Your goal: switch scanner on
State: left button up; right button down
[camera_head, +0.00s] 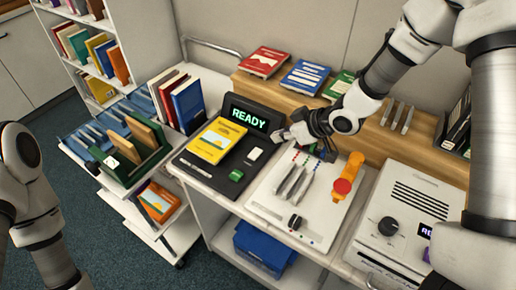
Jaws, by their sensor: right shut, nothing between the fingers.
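The scanner (220,158) is a dark flat unit on the cart, with a raised display (249,117) that glows green and reads READY. A yellow book (215,140) lies on its bed. A white switch (254,154) and a green button (236,175) sit on its right and front part. My right gripper (285,135) reaches in from the right, shut and empty, near the right side of the display. Whether it touches the scanner I cannot tell. My left arm shows at the left edge; its gripper is out of view.
A white panel (262,204) with metal tools and an orange-and-red device (347,177) stands right of the scanner. A white box with a knob (389,226) is farther right. Books lie on the wooden ledge (250,84) behind. A book cart (72,151) stands left.

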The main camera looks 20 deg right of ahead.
jog(key=p, duration=0.2)
send_over(250, 155)
jog(key=s+d, duration=0.2)
jog(key=f, duration=0.7)
jog(key=shift+a+f, duration=0.2)
jog(key=shift+f, duration=0.1)
notch_tip(250, 155, down, 3)
jog(key=shift+d+r, duration=0.1)
jog(key=shift+r, duration=0.05)
jog(key=shift+f+p, duration=0.3)
jog(key=shift+f, duration=0.15)
